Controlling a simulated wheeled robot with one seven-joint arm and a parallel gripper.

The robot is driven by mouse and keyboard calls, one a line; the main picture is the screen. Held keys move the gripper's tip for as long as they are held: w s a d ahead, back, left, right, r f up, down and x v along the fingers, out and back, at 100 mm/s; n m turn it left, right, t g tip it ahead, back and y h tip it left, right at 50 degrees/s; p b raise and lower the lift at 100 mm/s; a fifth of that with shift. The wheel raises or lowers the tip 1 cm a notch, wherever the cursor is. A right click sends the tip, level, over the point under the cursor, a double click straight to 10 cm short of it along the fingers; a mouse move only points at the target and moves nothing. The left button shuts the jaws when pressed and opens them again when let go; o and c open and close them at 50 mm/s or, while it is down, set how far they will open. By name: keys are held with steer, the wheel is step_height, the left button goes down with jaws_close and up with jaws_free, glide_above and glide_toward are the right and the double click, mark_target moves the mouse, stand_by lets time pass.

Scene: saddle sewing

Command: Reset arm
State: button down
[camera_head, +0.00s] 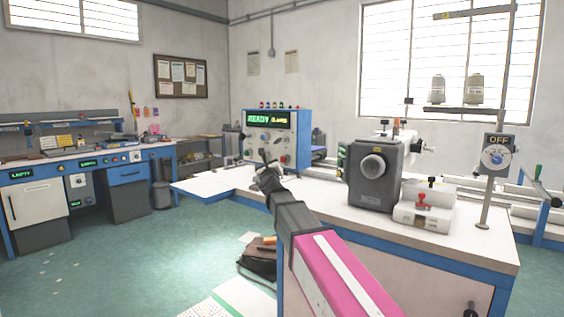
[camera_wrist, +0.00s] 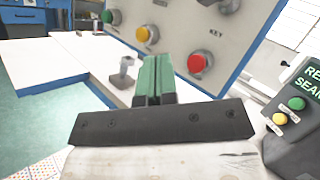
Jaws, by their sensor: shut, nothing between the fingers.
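My gripper (camera_head: 264,158) is shut and empty. It is above the left part of the white workbench (camera_head: 222,182), in front of the blue and white control box (camera_head: 274,140). In the wrist view its green fingers (camera_wrist: 153,78) are pressed together. There they point toward the control box panel (camera_wrist: 178,30), with its green, yellow and red buttons. I cannot tell how far the fingertips are from the panel, but no contact is visible. A small grey lever-like part (camera_wrist: 123,76) shows left of the fingers.
A dark grey sewing machine (camera_head: 375,176) stands right of my arm, beside a white box with a red part (camera_head: 426,205). A pole carries an OFF dial (camera_head: 497,155) and thread spools (camera_head: 437,90). A dark bag (camera_head: 258,262) lies on the floor. The left floor is mostly open.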

steer(key=s+d+f+n+g+y, duration=0.1)
steer(key=s+d+f+n+g, duration=0.2)
steer(key=f+n, duration=0.5)
steer(key=s+d+f+n+g+y, duration=0.1)
steer(key=s+d+f+n+g, duration=0.25)
steer(key=f, duration=0.75)
steer(key=s+d+f+n+g+y, duration=0.15)
steer(key=f+n+g, duration=0.35)
steer(key=f, duration=0.5)
steer(key=s+d+f+n+g+h, duration=0.2)
steer(key=s+d+f+n+g, duration=0.3)
steer(key=s+d+f, duration=0.3)
steer(key=s+d+f+n+g+h, duration=0.3)
steer(key=s+d+f+n+g, duration=0.2)
steer(key=s+d+f+n, duration=0.3)
steer(key=s+f, duration=0.4)
steer(key=s, duration=0.4)
steer(key=shift+d+f, duration=0.2)
steer(key=shift+d, duration=0.05)
